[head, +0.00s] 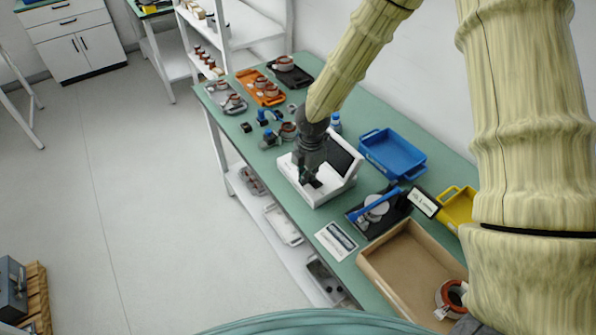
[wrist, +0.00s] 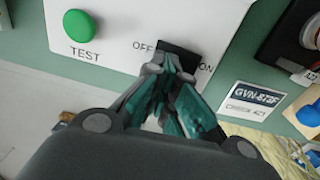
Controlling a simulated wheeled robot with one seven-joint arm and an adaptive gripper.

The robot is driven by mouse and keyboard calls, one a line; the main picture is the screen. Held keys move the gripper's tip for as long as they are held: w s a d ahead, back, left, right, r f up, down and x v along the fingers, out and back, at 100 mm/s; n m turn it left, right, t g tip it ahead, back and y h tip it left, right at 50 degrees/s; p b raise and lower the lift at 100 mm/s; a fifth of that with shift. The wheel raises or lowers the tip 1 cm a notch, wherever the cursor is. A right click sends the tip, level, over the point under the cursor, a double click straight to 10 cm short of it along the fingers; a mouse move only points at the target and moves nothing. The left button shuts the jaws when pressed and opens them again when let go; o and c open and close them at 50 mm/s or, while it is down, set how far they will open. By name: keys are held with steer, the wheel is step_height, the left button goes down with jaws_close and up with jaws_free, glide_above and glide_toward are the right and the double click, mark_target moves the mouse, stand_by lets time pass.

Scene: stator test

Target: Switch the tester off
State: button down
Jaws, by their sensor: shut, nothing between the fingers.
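The tester (head: 318,178) is a white box with a dark screen, standing on the green bench in the head view. In the wrist view its white front panel (wrist: 120,25) shows a round green TEST button (wrist: 79,25) and a black rocker switch (wrist: 180,56) between the words OFF and ON. My gripper (head: 308,180) is over the panel in the head view. In the wrist view my gripper (wrist: 165,68) is shut and empty, its fingertips at the lower edge of the switch. I cannot tell whether they touch it. The fingers partly hide the switch, and its position is unclear.
A blue tray (head: 393,153) stands behind and right of the tester. A black fixture with a blue lever (head: 378,208), a printed card (head: 336,241) and a tan bin (head: 405,265) are nearer. Several parts and an orange tray (head: 258,86) stand farther along the bench.

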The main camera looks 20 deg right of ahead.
steer(key=shift+f, duration=0.1)
steer(key=shift+s+d, duration=0.15)
steer(key=shift+s, duration=0.25)
steer(key=shift+s+d+r, duration=0.15)
steer(key=shift+s+r, duration=0.1)
steer(key=shift+s, duration=0.15)
steer(key=r+p, duration=0.2)
steer(key=p, duration=0.1)
steer(key=r+p, duration=0.1)
steer(key=r, duration=0.1)
steer(key=shift+w+r, duration=0.1)
steer(key=shift+w, duration=0.15)
steer(key=shift+w+r, duration=0.15)
steer(key=shift+r, duration=0.05)
step_height(320, 180, up, 9)
steer(key=b, duration=0.2)
steer(key=shift+w+a, duration=0.25)
steer(key=shift+w, duration=0.2)
steer(key=shift+r, duration=0.1)
